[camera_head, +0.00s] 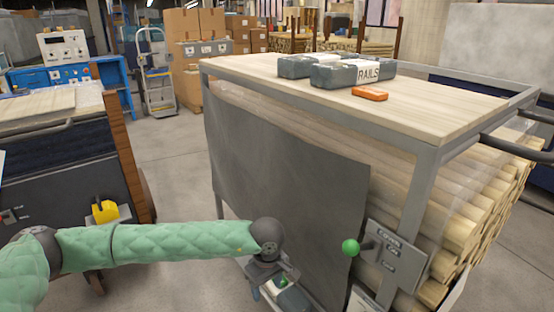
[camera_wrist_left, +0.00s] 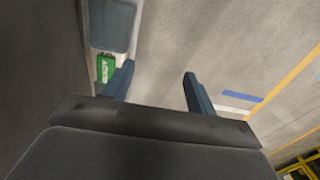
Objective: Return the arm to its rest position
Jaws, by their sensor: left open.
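My left arm, in a green quilted sleeve (camera_head: 150,243), reaches from the left edge of the head view across to the front of the cart. Its gripper (camera_head: 270,287) hangs low there, beside the grey front panel (camera_head: 285,175) of the cart. In the left wrist view the two blue-grey fingers (camera_wrist_left: 157,82) stand well apart with nothing between them. The far ends of the fingers are partly hidden in the head view. My right gripper is in neither view.
A dark cabinet (camera_head: 70,170) stands left; open floor (camera_head: 180,160) lies between.

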